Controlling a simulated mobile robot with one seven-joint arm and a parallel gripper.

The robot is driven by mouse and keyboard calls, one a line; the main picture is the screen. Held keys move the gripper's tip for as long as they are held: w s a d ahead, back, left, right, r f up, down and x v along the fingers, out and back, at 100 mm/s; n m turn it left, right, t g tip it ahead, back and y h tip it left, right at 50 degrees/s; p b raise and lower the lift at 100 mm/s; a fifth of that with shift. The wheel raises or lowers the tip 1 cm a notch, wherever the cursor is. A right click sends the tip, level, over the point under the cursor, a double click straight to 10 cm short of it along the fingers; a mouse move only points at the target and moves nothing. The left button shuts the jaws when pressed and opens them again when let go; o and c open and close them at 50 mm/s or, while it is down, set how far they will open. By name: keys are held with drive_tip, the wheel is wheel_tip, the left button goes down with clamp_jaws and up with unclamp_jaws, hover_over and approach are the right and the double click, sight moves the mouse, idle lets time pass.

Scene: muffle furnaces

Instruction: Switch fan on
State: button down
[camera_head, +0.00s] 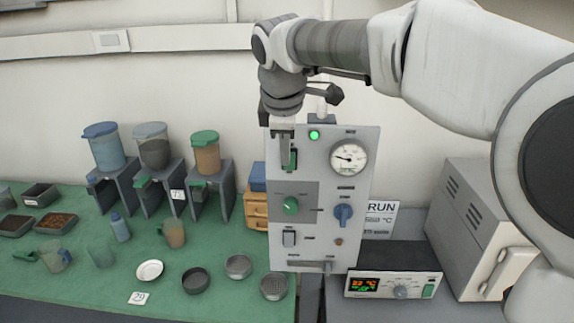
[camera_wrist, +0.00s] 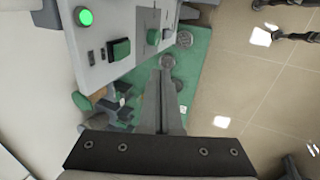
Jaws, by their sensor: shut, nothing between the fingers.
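A grey control panel (camera_head: 325,190) stands upright at the table's right end. It has a lit green lamp (camera_head: 314,135), a green rocker switch (camera_head: 292,158), a green knob (camera_head: 290,205), a blue knob (camera_head: 343,215) and a white rocker switch (camera_head: 289,238). The labels are too small to tell which control is the fan's. My gripper (camera_head: 284,160) is at the panel's upper left, partly overlapping the green rocker. In the wrist view my gripper (camera_wrist: 162,74) is shut and empty, apart from the green rocker (camera_wrist: 120,49). The green lamp (camera_wrist: 86,17) is lit there.
A dial gauge (camera_head: 348,157) is at the panel's upper right. A controller box (camera_head: 395,285) and a grey furnace (camera_head: 480,225) stand to the right. The green table (camera_head: 75,285) at left holds lidded hoppers (camera_head: 153,148), dishes and cups.

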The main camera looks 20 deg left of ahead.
drive_tip(key=shift+s+v, duration=0.2)
drive_tip(key=shift+v, duration=0.85)
drive_tip(key=s+d+f+m+h, duration=0.1)
drive_tip(key=s+d+m, duration=0.35)
drive_tip(key=d, duration=0.55)
drive_tip(key=s+d+m, duration=0.4)
drive_tip(key=d+m, duration=0.1)
drive_tip(key=d, duration=0.4)
drive_tip(key=s+d+f+m+t, duration=0.1)
drive_tip(key=s+d+f+m, duration=0.7)
drive_tip(key=s+d+m, duration=0.3)
drive_tip(key=shift+s+d+f, duration=0.25)
drive_tip(key=shift+s+d, duration=0.1)
drive_tip(key=shift+s, duration=0.35)
